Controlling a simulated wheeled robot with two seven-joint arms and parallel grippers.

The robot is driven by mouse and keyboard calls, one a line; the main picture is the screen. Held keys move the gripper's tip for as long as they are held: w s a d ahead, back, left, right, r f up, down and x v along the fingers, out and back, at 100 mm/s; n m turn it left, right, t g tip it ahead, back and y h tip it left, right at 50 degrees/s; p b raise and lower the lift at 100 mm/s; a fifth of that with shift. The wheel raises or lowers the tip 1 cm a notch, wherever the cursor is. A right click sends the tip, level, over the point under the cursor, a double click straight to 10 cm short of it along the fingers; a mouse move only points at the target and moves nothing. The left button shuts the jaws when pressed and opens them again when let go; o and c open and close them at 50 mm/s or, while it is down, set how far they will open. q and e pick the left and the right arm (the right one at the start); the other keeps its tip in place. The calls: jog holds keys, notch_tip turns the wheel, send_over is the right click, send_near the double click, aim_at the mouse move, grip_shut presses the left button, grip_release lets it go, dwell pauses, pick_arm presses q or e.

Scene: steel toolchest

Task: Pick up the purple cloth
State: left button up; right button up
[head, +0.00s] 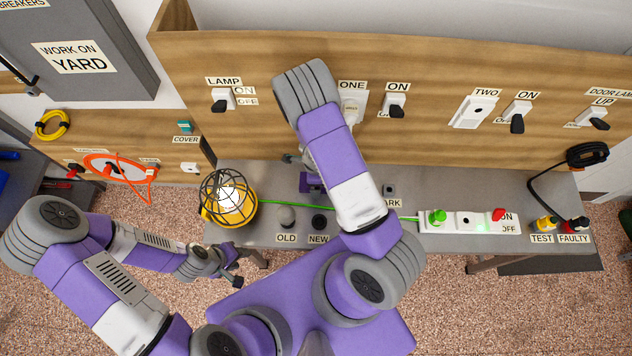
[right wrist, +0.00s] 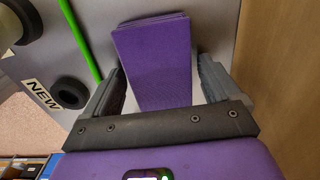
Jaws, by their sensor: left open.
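The purple cloth (right wrist: 155,60) shows in the right wrist view as a flat, folded, layered piece on the grey bench top. My right gripper (right wrist: 161,72) is open, with one grey finger on each side of the cloth. I see a gap beside the cloth at the right finger; at the left finger, contact is hard to judge. In the head view my right forearm hides most of this spot. A small purple patch shows there, and I cannot tell if it is cloth or gripper. My left gripper (head: 234,266) is open and empty, in front of the bench, away from the cloth.
A caged yellow lamp (head: 229,199) stands at the bench's left end. A green cable (head: 272,203) runs along the bench to a white power strip (head: 465,222). OLD and NEW (head: 319,221) parts sit near the front edge. A wooden panel (head: 430,65) with switches rises behind.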

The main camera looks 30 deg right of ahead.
jog(key=c, duration=0.9)
notch_tip(320, 180, up, 10)
jog(key=p, duration=0.3)
jog(key=o, duration=0.4)
jog(key=shift+c, duration=1.4)
